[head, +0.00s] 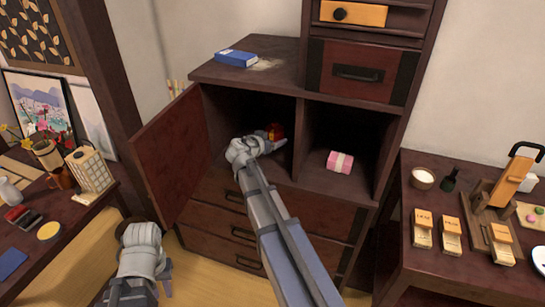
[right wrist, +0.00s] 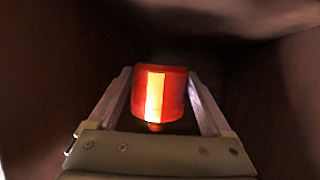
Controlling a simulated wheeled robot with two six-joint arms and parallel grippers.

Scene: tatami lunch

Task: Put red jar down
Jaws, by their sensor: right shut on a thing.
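The red jar (right wrist: 174,95), with a bright yellow-white label, sits between the two fingers of my right gripper (right wrist: 158,78) in the right wrist view. In the head view the jar (head: 276,129) shows only in part behind my right gripper (head: 272,142), inside the left compartment of the dark wooden cabinet (head: 252,80). The jar looks upright. I cannot tell whether its base touches the compartment floor. My left gripper (head: 146,287) is low at the left, outside the cabinet and away from the jar; its fingers are not clear.
The cabinet's left door (head: 171,153) stands open. A pink wrapped box (head: 340,162) is in the right compartment, past a divider. A blue box (head: 236,58) lies on top. Side tables (head: 60,240) (head: 440,280) with small items stand left and right.

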